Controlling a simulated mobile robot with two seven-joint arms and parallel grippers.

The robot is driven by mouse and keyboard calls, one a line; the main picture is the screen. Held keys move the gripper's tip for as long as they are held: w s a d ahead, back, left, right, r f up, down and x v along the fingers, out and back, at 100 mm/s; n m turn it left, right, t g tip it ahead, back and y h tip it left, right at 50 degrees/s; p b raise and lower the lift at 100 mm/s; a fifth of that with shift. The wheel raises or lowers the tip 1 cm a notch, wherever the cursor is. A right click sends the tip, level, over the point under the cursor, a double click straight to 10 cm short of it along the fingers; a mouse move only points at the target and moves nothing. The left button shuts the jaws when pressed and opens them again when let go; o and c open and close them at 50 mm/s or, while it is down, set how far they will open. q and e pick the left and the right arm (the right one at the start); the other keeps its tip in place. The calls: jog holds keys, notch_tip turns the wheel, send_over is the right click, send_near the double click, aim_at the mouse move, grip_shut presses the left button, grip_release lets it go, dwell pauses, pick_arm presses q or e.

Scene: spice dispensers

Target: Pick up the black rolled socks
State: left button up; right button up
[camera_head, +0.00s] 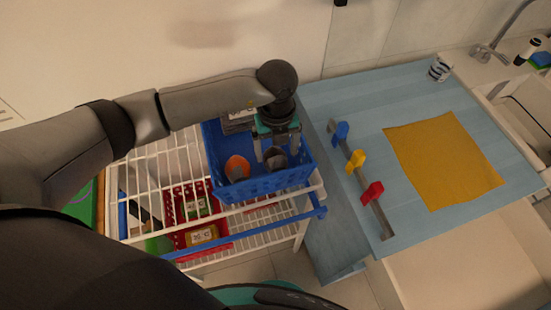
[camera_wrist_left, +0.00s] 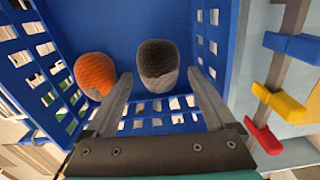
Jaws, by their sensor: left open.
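The black rolled socks (camera_head: 276,163) form a dark rounded bundle inside the blue basket (camera_head: 265,188), near its front wall. In the left wrist view the socks (camera_wrist_left: 157,60) look dark grey-black with a lighter lower part. My left gripper (camera_head: 276,152) points down into the basket over the socks. Its two fingers are open, and in the left wrist view the gripper (camera_wrist_left: 160,78) has the socks between and just beyond its fingertips. Whether the fingers touch the socks cannot be told. My right gripper is not in view.
An orange and grey rolled bundle (camera_head: 237,167) lies left of the socks in the basket. The basket stands on a white wire cart (camera_head: 150,170) with a blue rail. A blue table (camera_head: 330,95) to the right carries a hook rack (camera_head: 357,167) and a yellow cloth (camera_head: 442,160).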

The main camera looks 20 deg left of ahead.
aim_at(276, 154)
pick_arm(q)
notch_tip(276, 154, down, 4)
jog(key=shift+a+f, duration=0.15)
jog(key=shift+f, duration=0.1)
jog(key=shift+w, duration=0.1)
jog(key=c, duration=1.1)
jog(key=shift+r, duration=0.2)
